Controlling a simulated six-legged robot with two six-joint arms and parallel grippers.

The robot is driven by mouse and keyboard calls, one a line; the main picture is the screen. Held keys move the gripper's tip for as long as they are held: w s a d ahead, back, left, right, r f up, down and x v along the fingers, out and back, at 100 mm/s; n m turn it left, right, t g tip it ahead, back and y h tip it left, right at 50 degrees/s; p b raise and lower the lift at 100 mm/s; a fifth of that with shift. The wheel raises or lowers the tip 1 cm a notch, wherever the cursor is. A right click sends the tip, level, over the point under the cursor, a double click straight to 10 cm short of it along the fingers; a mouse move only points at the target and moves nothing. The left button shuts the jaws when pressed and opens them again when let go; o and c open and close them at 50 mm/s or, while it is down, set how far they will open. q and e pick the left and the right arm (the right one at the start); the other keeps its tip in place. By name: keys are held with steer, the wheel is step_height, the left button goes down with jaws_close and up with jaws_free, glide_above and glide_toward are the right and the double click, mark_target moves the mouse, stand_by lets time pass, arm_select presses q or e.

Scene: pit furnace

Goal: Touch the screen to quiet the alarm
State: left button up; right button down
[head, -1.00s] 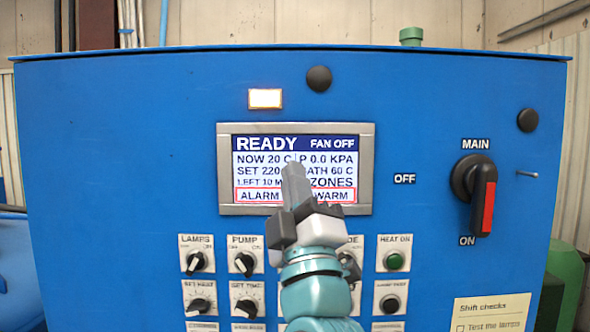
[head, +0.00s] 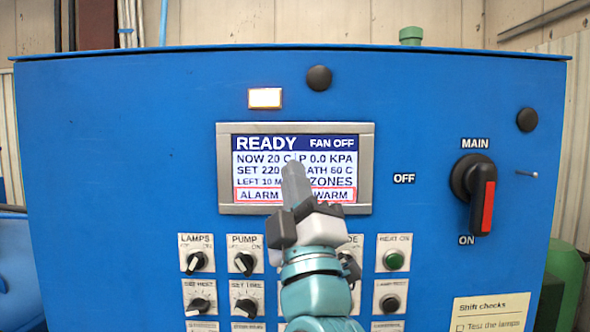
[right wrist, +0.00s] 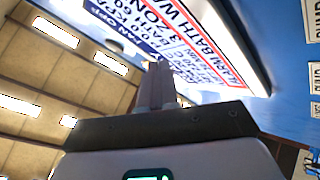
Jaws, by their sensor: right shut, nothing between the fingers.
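The screen (head: 330,143) is set in a grey frame on the blue panel in the head view. It reads READY, FAN OFF, with a red-outlined ALARM line along the bottom that ends in WARM. My right gripper (head: 293,170) is shut and empty, its fingertips over the middle of the screen in the picture and hiding part of the lower text. In the right wrist view the shut fingers (right wrist: 158,75) point up toward the screen (right wrist: 185,40). I cannot tell whether the tips touch the glass. My left gripper is not in view.
Below the screen are knobs such as LAMPS (head: 195,261) and PUMP (head: 244,262), and a green HEAT ON button (head: 393,260). The MAIN switch (head: 478,193) with its red-marked handle sticks out at the right. A lit lamp (head: 265,98) is above the screen.

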steer(key=shift+w, duration=0.15)
stand_by(0.6)
steer(key=shift+w, duration=0.25)
steer(key=shift+w, duration=0.25)
stand_by(0.7)
steer(key=shift+s, duration=0.1)
steer(key=shift+s+f+b, duration=0.1)
steer(key=shift+s+b, duration=0.25)
steer(key=shift+b, duration=0.2)
steer(key=shift+s, duration=0.25)
